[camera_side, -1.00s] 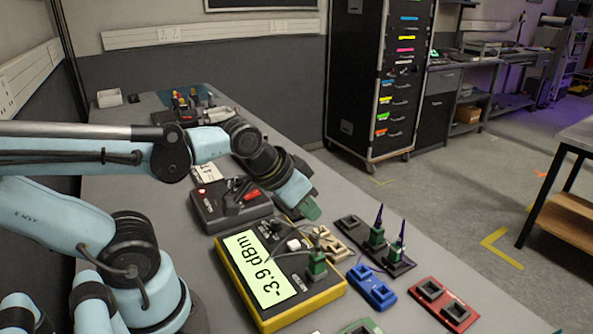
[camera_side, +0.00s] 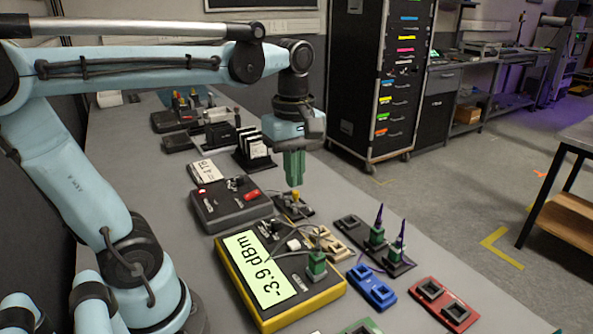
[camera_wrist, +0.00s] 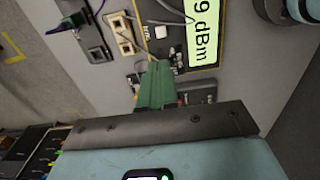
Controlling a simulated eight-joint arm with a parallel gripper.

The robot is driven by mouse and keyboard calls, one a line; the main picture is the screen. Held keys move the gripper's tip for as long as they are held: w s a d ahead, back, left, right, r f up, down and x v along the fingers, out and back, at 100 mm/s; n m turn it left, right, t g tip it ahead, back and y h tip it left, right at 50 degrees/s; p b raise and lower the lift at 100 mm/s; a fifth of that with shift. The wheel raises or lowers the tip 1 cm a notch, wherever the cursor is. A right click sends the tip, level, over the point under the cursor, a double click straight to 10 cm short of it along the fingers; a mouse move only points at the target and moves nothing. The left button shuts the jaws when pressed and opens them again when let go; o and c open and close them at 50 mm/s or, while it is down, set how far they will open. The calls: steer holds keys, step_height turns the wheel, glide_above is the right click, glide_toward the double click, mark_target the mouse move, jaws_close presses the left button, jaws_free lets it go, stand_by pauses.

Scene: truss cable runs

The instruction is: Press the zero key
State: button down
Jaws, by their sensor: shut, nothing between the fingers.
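The power meter (camera_side: 237,270) is a dark box with yellow edges, and its lit display (camera_side: 262,268) reads -3.9 dBm. A small white key (camera_side: 293,245) stands on its top beside the display; it also shows in the wrist view (camera_wrist: 160,31). I take it as the zero key, as its label is too small to read. My gripper (camera_side: 294,184) has green fingers, shut and empty, pointing down. It is in the air beyond the meter's far edge, apart from the key. In the wrist view its fingertips (camera_wrist: 157,66) appear below the key.
A green connector (camera_side: 316,264) with a cable stands on the meter near the key. A grey box with a red switch (camera_side: 251,195) is behind the meter. A small yellow-topped part (camera_side: 295,196) is near the fingertips. Beige (camera_side: 328,243) and blue (camera_side: 371,287) holders lie to the right.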

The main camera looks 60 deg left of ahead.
mark_target(295, 242)
stand_by(0.4)
steer(key=shift+f, duration=6.95)
steer(key=shift+f, duration=1.05)
steer(key=shift+r, duration=0.15)
step_height(295, 242, up, 14)
steer(key=shift+r, duration=0.15)
